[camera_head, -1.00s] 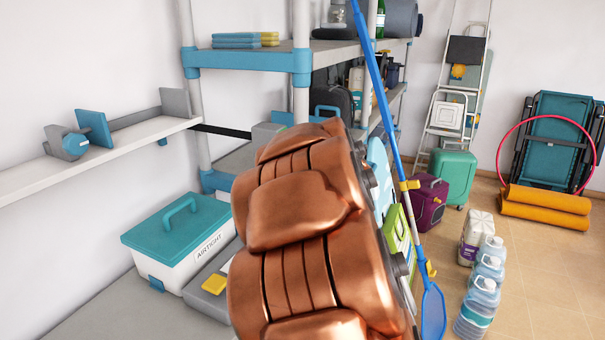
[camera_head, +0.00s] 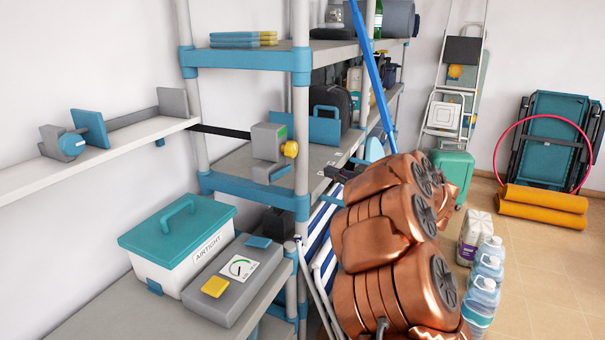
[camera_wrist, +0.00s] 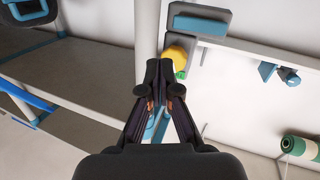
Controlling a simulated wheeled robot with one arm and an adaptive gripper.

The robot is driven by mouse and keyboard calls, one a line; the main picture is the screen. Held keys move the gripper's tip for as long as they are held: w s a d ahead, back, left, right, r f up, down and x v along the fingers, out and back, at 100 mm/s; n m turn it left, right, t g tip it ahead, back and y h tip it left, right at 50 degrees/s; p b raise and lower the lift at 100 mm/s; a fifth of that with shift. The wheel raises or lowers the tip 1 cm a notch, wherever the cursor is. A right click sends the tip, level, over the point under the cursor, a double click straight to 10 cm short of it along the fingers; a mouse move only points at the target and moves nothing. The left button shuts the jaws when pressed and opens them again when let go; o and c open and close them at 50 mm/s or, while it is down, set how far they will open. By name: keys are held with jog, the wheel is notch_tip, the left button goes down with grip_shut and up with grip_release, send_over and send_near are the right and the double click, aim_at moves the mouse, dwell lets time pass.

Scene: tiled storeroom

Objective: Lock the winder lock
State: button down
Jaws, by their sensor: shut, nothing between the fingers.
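No label marks the winder lock. A grey box (camera_head: 267,143) with a yellow knob (camera_head: 290,148), a green patch and a blue piece low on its front stands at the front of the middle shelf. The yellow knob also shows in the wrist view (camera_wrist: 176,54), just beyond my fingertips. My gripper (camera_wrist: 163,70) is shut and empty, its fingers together. In the head view my dark gripper (camera_head: 334,173) is right of the grey box, apart from it. Another grey device with a blue knob (camera_head: 72,144) sits on the left wall shelf.
An airtight box (camera_head: 170,252) and a grey gauge unit with a yellow button (camera_head: 214,287) stand on the lower bench. A shelf post (camera_head: 301,150) rises just right of the yellow knob. A blue pole (camera_head: 372,70) leans behind my arm.

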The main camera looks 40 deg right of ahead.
aim_at(287, 170)
jog(key=shift+s+a+f+y, duration=0.2)
jog(key=shift+s+f+y, duration=0.45)
jog(key=shift+s, duration=0.25)
jog(key=shift+s+a+f+y, duration=0.2)
jog(key=shift+s+f+y, duration=0.2)
jog(key=shift+s+y, duration=0.4)
jog(key=p+x, duration=0.3)
jog(key=x, duration=1.1)
jog(key=shift+f, duration=0.1)
jog(key=shift+w+a+n+p, duration=0.1)
jog(key=shift+n+p, duration=0.2)
